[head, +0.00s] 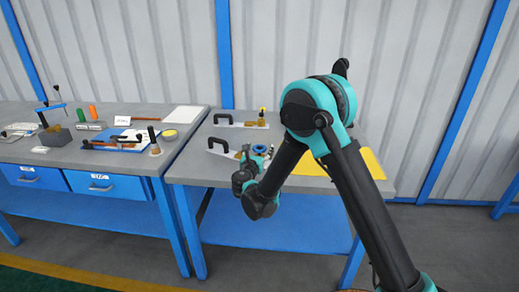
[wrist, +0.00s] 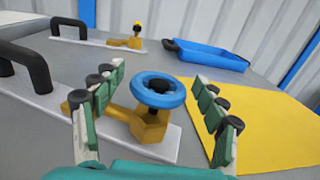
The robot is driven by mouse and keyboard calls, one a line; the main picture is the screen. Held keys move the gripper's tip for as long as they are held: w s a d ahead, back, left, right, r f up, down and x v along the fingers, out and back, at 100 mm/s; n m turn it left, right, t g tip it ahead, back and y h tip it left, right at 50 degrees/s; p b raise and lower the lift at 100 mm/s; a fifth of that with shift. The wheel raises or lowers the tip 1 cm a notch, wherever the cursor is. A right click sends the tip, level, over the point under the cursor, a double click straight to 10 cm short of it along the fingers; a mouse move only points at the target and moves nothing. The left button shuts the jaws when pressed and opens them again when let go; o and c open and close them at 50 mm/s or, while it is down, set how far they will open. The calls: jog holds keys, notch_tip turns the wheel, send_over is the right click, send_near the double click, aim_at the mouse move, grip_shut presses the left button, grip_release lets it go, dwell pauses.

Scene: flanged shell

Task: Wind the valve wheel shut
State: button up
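The valve wheel is a blue ring with a dark hub. It sits on a brass-coloured valve body (wrist: 148,128) on a pale plate in the wrist view. The wheel (wrist: 158,91) lies between and a little beyond my fingers in the picture, with gaps visible on both sides. It also shows in the head view (head: 259,149), close to my gripper (head: 256,158). My gripper in the wrist view (wrist: 158,77) is open and empty, one finger left of the wheel and one right. I cannot tell its exact height relative to the wheel.
A black handle (wrist: 28,65) stands on the same plate, left of the valve. A second plate with a smaller yellow-topped valve (wrist: 133,40) lies behind. A blue tray (wrist: 208,55) stands at the back. A yellow sheet (wrist: 270,125) covers the right. Another bench (head: 60,150) holds tools.

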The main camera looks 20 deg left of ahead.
jog(key=s, duration=0.4)
jog(key=s+d, duration=0.1)
jog(key=s, duration=0.7)
jog(key=shift+d, duration=0.15)
